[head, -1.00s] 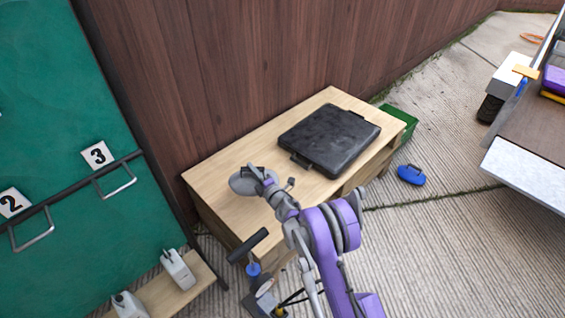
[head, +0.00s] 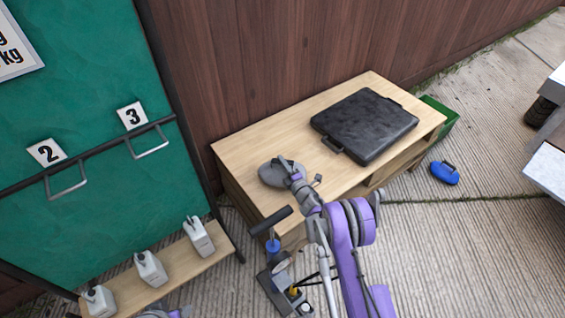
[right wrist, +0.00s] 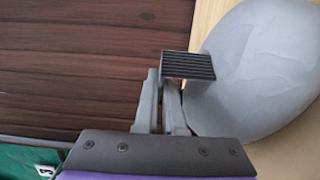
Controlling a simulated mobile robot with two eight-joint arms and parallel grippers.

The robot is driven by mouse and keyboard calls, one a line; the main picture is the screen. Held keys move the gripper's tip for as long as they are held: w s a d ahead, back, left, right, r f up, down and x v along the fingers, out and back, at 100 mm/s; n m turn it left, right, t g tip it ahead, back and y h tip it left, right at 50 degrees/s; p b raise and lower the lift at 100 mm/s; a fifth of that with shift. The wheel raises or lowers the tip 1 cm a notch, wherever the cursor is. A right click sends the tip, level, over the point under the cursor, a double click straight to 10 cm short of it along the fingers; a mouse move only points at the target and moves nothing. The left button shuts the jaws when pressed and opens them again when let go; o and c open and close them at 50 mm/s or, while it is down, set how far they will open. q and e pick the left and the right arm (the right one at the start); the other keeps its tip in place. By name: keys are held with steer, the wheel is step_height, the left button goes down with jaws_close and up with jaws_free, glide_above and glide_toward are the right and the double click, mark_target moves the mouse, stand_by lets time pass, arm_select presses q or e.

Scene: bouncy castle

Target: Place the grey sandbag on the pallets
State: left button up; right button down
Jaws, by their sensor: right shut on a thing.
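The grey sandbag (head: 270,175) is a rounded bag at the near left end of a low light-wood stand (head: 250,142); I cannot tell whether it touches the top. No other pallets show clearly. My right gripper (head: 296,172) is shut on the sandbag's dark ribbed handle. In the right wrist view the handle (right wrist: 188,65) sits at the fingertips, and the bag (right wrist: 262,70) bulges to the right. The gripper hides part of the bag in the head view. At most a sliver of my left arm shows at the bottom edge; its gripper does not show.
A black case (head: 363,125) with handles lies on the stand's right part. A brown wood fence (head: 270,60) runs behind. A green board (head: 80,110) stands left, with white jugs (head: 150,270) on a shelf below. A pump-like tool (head: 275,265) stands in front; a blue weight (head: 444,173) lies right.

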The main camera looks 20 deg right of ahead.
steer(key=shift+f, duration=0.2)
steer(key=c, duration=1)
jaws_free()
steer(key=shift+r, duration=0.15)
